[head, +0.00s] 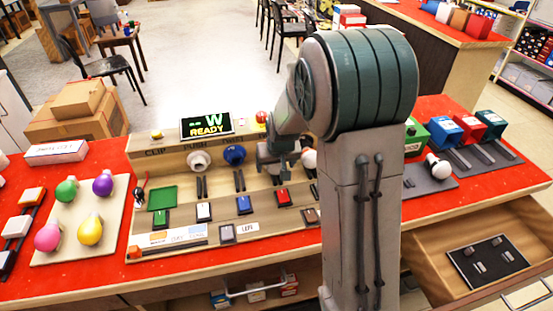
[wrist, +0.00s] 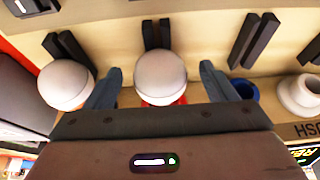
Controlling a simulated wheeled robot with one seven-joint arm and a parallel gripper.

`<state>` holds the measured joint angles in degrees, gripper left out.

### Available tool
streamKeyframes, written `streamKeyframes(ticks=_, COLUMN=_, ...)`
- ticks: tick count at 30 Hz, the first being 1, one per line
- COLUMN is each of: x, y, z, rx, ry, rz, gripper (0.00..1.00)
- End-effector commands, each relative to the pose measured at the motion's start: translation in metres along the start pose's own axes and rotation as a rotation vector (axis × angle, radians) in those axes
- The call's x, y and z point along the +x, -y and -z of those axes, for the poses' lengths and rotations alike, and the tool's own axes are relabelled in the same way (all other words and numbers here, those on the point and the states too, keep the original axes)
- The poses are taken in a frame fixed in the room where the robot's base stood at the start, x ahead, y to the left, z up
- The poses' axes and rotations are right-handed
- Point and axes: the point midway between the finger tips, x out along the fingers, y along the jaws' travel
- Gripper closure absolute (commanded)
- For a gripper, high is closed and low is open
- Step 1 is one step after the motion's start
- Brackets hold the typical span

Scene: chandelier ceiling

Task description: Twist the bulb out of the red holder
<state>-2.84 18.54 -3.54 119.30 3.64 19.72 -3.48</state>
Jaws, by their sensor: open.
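In the wrist view a white bulb (wrist: 160,76) sits in the red holder (wrist: 181,101), of which only a little red rim shows. My gripper (wrist: 160,68) is open, with one finger on each side of this bulb and a visible gap to both. In the head view my gripper (head: 279,163) is at the sloped wooden panel (head: 180,178), and it hides the red holder and its bulb.
A second white bulb (wrist: 65,84) stands close beside one finger; it also shows in the head view (head: 310,159). The empty blue holder (wrist: 243,89) and white holder (wrist: 299,95) lie on the other side. Dark paired bars (wrist: 157,34) stand on the panel.

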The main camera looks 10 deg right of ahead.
Motion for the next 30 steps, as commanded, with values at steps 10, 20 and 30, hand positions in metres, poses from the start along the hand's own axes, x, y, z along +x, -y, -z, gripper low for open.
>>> streamKeyframes(ticks=10, x=0.0029, y=-0.0001, z=0.0, rx=0.0, ry=0.0, rz=0.0, gripper=0.25)
streamKeyframes(ticks=20, x=0.0026, y=0.0001, z=0.0, rx=0.0, ry=0.0, rz=-0.001, gripper=0.7)
streamKeyframes(ticks=30, x=0.0031, y=0.0009, z=-0.0009, rx=-0.014, ry=0.004, rz=-0.031, gripper=0.7)
